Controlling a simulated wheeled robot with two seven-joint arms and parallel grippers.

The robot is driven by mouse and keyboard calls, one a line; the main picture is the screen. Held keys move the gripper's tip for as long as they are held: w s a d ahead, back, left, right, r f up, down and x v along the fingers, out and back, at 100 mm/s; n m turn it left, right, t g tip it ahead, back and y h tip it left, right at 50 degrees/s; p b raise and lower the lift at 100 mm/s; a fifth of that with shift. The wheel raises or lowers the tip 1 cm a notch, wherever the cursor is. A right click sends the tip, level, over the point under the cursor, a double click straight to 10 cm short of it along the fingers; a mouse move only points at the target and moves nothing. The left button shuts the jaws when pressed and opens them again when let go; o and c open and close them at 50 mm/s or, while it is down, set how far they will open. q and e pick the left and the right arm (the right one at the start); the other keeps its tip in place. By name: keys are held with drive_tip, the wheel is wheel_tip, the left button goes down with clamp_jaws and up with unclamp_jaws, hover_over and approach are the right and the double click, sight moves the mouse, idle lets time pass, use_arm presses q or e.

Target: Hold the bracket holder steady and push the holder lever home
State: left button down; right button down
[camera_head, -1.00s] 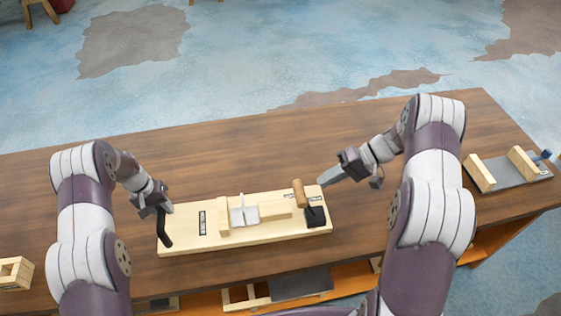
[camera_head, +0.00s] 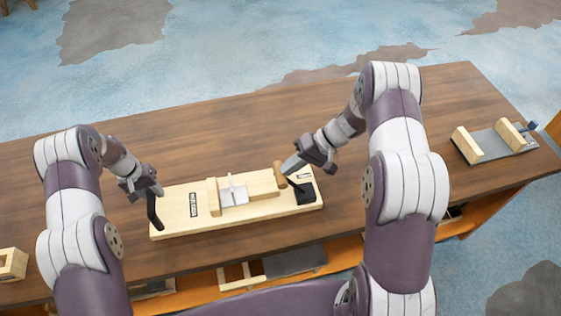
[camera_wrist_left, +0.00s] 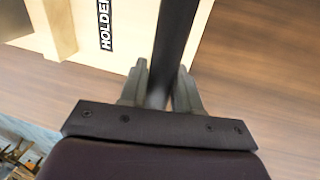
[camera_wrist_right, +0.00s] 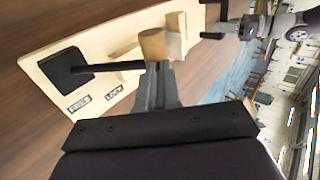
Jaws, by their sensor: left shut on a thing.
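The bracket holder (camera_head: 170,225) is a pale wooden board on the table, with a light grey metal bracket (camera_head: 238,196) between wooden blocks. My left gripper (camera_wrist_left: 162,88) is shut on the black upright handle (camera_head: 152,212) at the board's left end. The holder lever, a black rod with a wooden knob (camera_head: 279,175), rises from a black block (camera_head: 304,195) at the right end and leans left. The knob also shows in the right wrist view (camera_wrist_right: 155,45). My right gripper (camera_wrist_right: 156,75) looks shut and empty, its tips at the knob; whether they touch is unclear.
FREE (camera_wrist_right: 78,103) and LOCK (camera_wrist_right: 114,90) labels lie beside the lever's block. A grey fixture with wooden blocks (camera_head: 490,145) stands at the table's right end. A small wooden piece (camera_head: 12,264) sits at the left edge. The table behind the board is clear.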

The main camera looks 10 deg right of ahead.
use_arm(q)
drive_tip(key=shift+d, duration=0.25)
use_arm(e)
drive_tip(key=shift+s+a+f, duration=0.2)
drive_tip(key=shift+a+f, duration=0.05)
drive_tip(key=shift+a, duration=0.15)
drive_tip(key=v, duration=1.4)
drive_tip(key=shift+w+r, duration=0.25)
drive_tip(key=shift+r, duration=0.3)
use_arm(q)
drive_tip(key=c, duration=0.7)
unclamp_jaws()
drive_tip(key=shift+a, duration=0.15)
